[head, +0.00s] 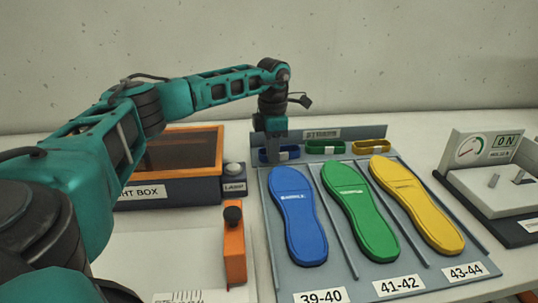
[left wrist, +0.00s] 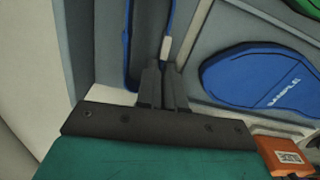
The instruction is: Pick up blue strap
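The blue strap (head: 267,156) lies at the left end of the row of straps behind the insoles, with a pale tag on it. It also shows in the left wrist view (left wrist: 129,50) as a loop with the pale tag just past my fingertips. My left gripper (head: 275,136) points down at the strap and covers part of it. In the left wrist view the two dark fingers (left wrist: 163,75) are close together at the strap's tagged side. I cannot tell whether they grip the strap. My right gripper is not in view.
A green strap (head: 325,147) and a yellow strap (head: 370,146) lie to the right. Blue (head: 300,220), green (head: 358,212) and yellow (head: 418,205) insoles lie in front on the grey tray (head: 265,215). A light box (head: 170,192) and an orange block (head: 234,255) stand left; a gauge device (head: 500,185) stands right.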

